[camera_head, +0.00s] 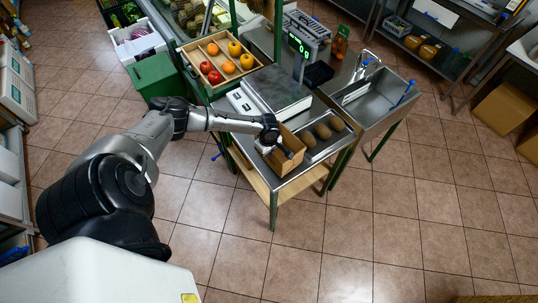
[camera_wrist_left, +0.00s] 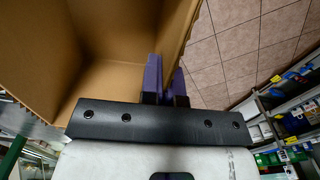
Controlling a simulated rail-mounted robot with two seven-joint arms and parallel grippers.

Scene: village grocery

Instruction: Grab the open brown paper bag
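The open brown paper bag (camera_head: 292,162) stands upright at the front of the metal counter (camera_head: 301,182), its mouth facing up. My left gripper (camera_head: 284,149) is at the bag's upper edge, on the side toward my arm. In the left wrist view I look into the empty bag (camera_wrist_left: 100,84). The two purple fingers (camera_wrist_left: 168,80) are close together, one inside the bag and one outside, with its wall pinched between them. My right gripper is not in view.
Several brown round items lie in a metal tray (camera_head: 340,144) right beside the bag. A scale (camera_head: 270,100) stands behind it, and a wooden crate of fruit (camera_head: 205,62) is at the back left. A sink (camera_head: 372,100) is to the right. The floor in front is clear.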

